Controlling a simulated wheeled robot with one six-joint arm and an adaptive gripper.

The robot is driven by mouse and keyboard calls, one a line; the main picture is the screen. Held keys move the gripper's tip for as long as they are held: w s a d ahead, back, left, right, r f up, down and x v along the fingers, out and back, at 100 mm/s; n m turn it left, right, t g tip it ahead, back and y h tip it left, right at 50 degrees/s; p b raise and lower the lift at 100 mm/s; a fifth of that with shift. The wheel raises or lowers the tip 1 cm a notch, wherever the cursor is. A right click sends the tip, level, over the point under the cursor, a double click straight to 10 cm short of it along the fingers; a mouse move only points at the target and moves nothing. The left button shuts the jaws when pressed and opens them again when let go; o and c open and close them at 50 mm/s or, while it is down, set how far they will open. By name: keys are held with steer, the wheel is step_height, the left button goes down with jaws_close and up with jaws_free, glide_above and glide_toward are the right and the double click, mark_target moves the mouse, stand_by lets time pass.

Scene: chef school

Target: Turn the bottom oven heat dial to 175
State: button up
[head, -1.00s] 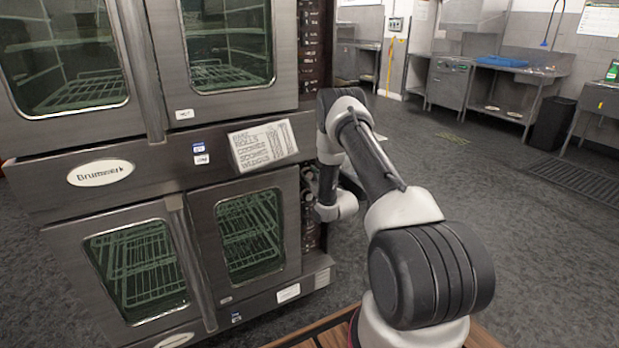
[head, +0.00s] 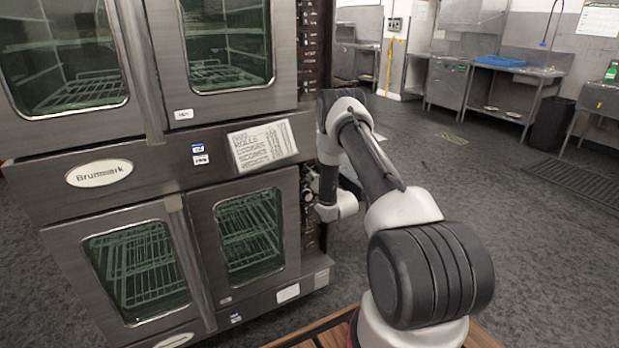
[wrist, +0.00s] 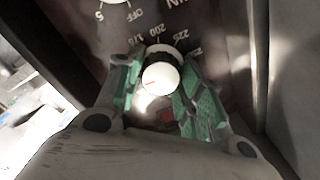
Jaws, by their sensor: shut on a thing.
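The oven heat dial (wrist: 162,79), a round knob with a white face and dark collar, is in the middle of the wrist view. A short reddish mark shows on its face, toward the lower left. Printed numbers, among them 200 and 225, curve above it. My gripper (wrist: 160,72) has its green-padded fingers on both sides of the dial, shut on it. In the head view my gripper (head: 309,184) is beside the lower oven's right edge, mostly hidden by my arm, and the dial cannot be made out there. The lower oven (head: 245,270) has its doors closed.
The upper oven (head: 235,105) is closed too. A tilted label card (head: 262,145) sticks out between the ovens. Open floor (head: 440,180) lies to the right.

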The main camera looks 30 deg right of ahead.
steer(key=m, duration=0.6)
steer(key=shift+f, duration=0.15)
steer(key=m, duration=0.7)
steer(key=shift+f, duration=0.1)
steer(key=shift+s, duration=0.1)
stand_by(0.3)
steer(key=o, duration=1)
steer(key=s, duration=1.2)
steer(key=shift+d, duration=0.25)
